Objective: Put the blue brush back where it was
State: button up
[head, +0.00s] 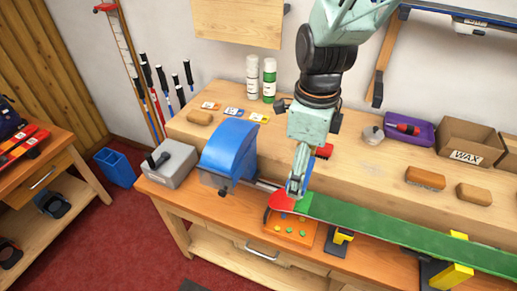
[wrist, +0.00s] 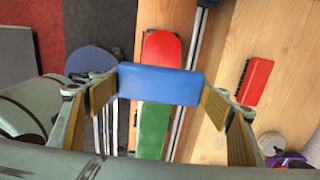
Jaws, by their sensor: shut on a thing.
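My gripper (head: 296,190) is shut on the blue brush (wrist: 161,84). In the wrist view the brush shows as a blue block between the two fingers, crosswise above the red and green ski. In the head view my gripper points down over the ski's red end, and the brush is mostly hidden by the fingers. I cannot tell how far the brush is above the ski. The ski (head: 400,234) lies along the bench front; it also shows in the wrist view (wrist: 155,128).
A red brush (wrist: 256,81) lies on the raised shelf, right of my gripper. A blue-hooded machine (head: 228,146) stands close on the left. An orange tray (head: 283,237) is below the ski. Brown blocks (head: 425,177) and a wax box (head: 468,142) stand right.

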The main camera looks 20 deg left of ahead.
jog(key=shift+a, duration=0.1)
jog(key=shift+w+a+f+p, duration=0.3)
jog(key=shift+w+a+p, duration=0.35)
jog(key=shift+w+p, duration=0.25)
jog(key=w+a+f+p, duration=0.6)
jog(key=w+a+p, duration=0.1)
jog(key=w, duration=0.1)
jog(key=shift+w+a+f+p, duration=0.15)
jog(key=shift+w+f+p, duration=0.05)
jog(key=shift+w+p, duration=0.2)
jog(key=w+a, duration=0.3)
jog(key=w, duration=0.1)
jog(key=w+a+f+p, duration=0.1)
jog(key=w+a, duration=0.2)
jog(key=w, duration=0.1)
jog(key=w+a+p, duration=0.1)
jog(key=w+a, duration=0.2)
jog(key=w, duration=0.2)
jog(key=shift+f, duration=0.25)
dwell(0.3)
